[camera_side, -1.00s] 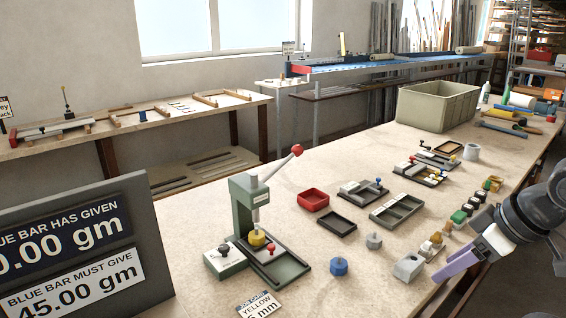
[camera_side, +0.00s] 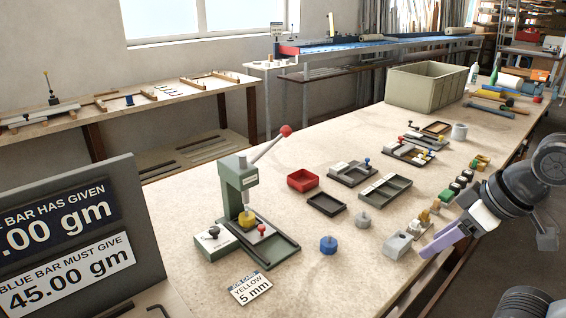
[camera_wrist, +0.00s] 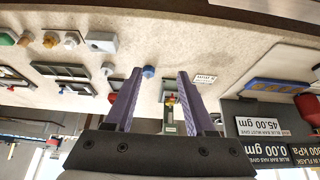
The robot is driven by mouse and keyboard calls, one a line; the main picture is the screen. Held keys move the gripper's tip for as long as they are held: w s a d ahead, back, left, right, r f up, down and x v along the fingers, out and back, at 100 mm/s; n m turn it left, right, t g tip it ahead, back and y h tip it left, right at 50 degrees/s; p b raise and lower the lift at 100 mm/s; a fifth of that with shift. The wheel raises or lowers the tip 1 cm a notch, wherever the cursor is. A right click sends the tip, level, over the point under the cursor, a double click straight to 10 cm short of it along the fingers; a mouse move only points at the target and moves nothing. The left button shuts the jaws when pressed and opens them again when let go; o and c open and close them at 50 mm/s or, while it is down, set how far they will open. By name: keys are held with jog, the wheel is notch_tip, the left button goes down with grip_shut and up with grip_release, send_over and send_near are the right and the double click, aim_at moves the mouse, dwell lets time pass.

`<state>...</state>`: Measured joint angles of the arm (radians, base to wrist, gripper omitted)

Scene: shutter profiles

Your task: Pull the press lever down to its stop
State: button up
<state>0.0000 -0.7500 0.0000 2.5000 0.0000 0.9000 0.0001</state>
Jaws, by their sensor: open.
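The green press (camera_side: 238,187) stands upright on the bench, left of centre in the side view. Its lever (camera_side: 268,147) slants up to the right and ends in a red knob (camera_side: 286,130). A yellow piece (camera_side: 246,218) sits under the ram. My gripper (camera_side: 432,247) is at the bench's right edge, well apart from the press. In the wrist view its two purple fingers (camera_wrist: 160,72) are spread with nothing held between them. The press (camera_wrist: 173,118) shows beyond and between them, partly hidden by the gripper body.
A blue cylinder (camera_side: 328,244), a grey weight (camera_side: 363,219), a red tray (camera_side: 302,180) and a dark tray (camera_side: 326,203) lie between gripper and press. A job card (camera_side: 250,287) reads yellow, 5 mm. A display board (camera_side: 85,235) stands at left.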

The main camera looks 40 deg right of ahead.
jog(key=shift+m, duration=0.5)
jog(key=shift+c, duration=0.4)
jog(key=w+d+r+m+t+h, duration=0.25)
jog(key=w+r+m, duration=0.95)
jog(key=w+r, duration=0.7)
jog(key=m+g, duration=0.1)
jog(key=m, duration=0.2)
send_over(279, 137)
jog(key=s+a, duration=0.3)
jog(key=s, duration=0.4)
notch_tip(279, 137, down, 7)
jog(key=shift+h, duration=0.25)
jog(key=x, duration=1.3)
jog(key=shift+s+f, duration=0.1)
jog(key=shift+f, duration=0.25)
grip_shut()
